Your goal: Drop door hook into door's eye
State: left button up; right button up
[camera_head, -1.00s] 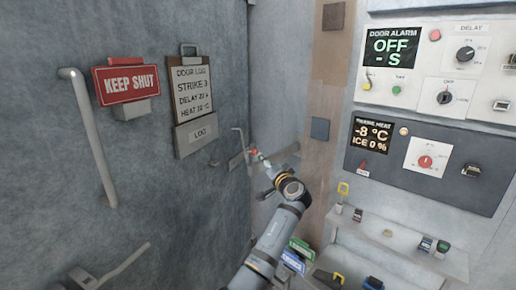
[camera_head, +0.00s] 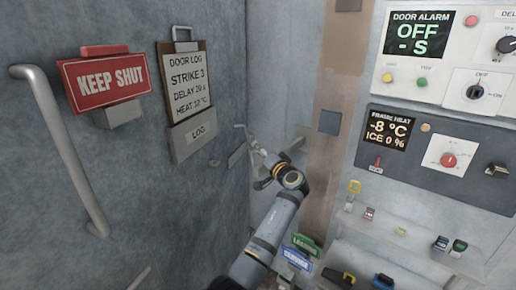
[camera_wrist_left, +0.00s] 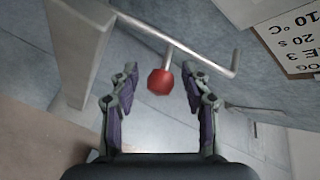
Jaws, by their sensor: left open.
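The door hook (camera_wrist_left: 200,58) is a thin grey metal rod with a bent end; it runs from a pale bracket (camera_wrist_left: 78,50) in the left wrist view. A red knob (camera_wrist_left: 160,82) hangs on a short stem from the rod. My left gripper (camera_wrist_left: 162,80) is open, with its fingers on either side of the knob and visible gaps on both sides. In the head view the hook's bent end (camera_head: 241,133) shows beside the left gripper (camera_head: 258,152), close to the door edge. A small plate (camera_head: 237,155) sits on the door there; I cannot make out the eye. The right gripper is not in view.
The grey door (camera_head: 200,210) fills the left, with a long handle (camera_head: 68,150), a red KEEP SHUT sign (camera_head: 104,80) and a log board (camera_head: 186,85). Control panels (camera_head: 435,150) and a shelf with small items (camera_head: 400,230) stand on the right.

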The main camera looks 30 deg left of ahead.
pick_arm(q)
jog(key=shift+d, duration=0.15)
jog(key=shift+c, duration=0.9)
jog(key=c, duration=0.7)
grip_shut()
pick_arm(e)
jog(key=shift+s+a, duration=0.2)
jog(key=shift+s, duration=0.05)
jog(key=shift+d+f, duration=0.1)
